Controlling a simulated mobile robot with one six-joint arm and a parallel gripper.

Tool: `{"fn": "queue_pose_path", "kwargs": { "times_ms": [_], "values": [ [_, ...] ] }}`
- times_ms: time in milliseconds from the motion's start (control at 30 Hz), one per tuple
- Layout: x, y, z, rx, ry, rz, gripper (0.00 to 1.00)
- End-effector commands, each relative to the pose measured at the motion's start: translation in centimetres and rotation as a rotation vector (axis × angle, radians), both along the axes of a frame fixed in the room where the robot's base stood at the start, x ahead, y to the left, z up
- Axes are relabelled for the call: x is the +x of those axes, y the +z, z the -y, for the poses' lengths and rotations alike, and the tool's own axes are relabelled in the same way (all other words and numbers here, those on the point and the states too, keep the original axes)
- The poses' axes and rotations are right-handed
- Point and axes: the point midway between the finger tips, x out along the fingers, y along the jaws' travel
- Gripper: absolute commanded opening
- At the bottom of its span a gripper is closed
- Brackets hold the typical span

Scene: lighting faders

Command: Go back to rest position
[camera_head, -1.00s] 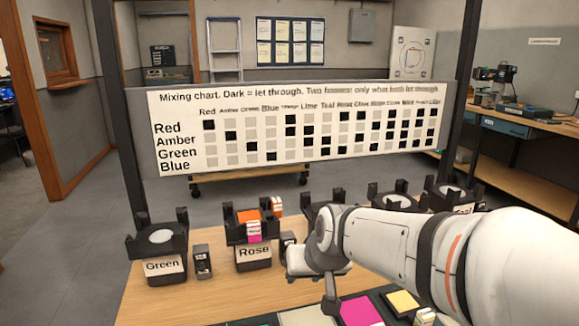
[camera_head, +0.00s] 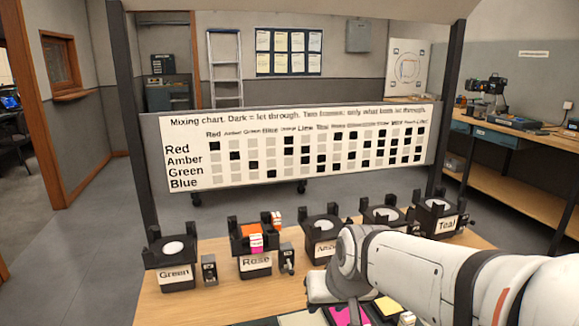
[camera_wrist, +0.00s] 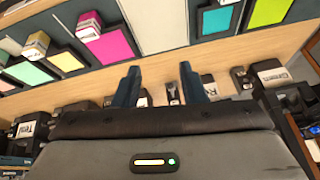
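My gripper (camera_wrist: 160,82) shows in the wrist view with its two dark blue fingers apart and nothing between them. In the head view the white arm enters from the right and its end is low over the table, where the fingers cannot be seen. The Rose lamp (camera_head: 254,262) holds orange and magenta pieces with small tabs. The Green lamp (camera_head: 172,276) is left of it, the Amber lamp (camera_head: 321,228) right of it and the Teal lamp (camera_head: 438,222) at the far right. My arm partly covers Amber's label.
A mixing chart (camera_head: 290,150) stands behind the lamps. Small dark fader units (camera_head: 209,270) stand beside the lamps. Bare wooden table (camera_head: 215,305) shows at the front left.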

Motion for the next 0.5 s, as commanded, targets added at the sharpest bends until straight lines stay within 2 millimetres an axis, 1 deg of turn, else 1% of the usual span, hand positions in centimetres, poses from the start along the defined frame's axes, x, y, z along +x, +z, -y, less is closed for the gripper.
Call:
{"fn": "queue_pose_path", "kwargs": {
  "times_ms": [33,167,200,300,400,500],
  "values": [
    [-0.7,1.9,0.7,-0.008,-0.009,-0.012,0.38],
    [-3.0,4.9,2.7,-0.036,-0.039,-0.057,0.38],
    [-4.0,6.0,3.4,-0.046,-0.051,-0.077,0.38],
    [-6.3,8.3,5.0,-0.071,-0.079,-0.121,0.38],
    [-8.3,9.8,6.3,-0.093,-0.103,-0.160,0.38],
    [-9.7,10.7,7.3,-0.108,-0.120,-0.190,0.38]
  ]
}}
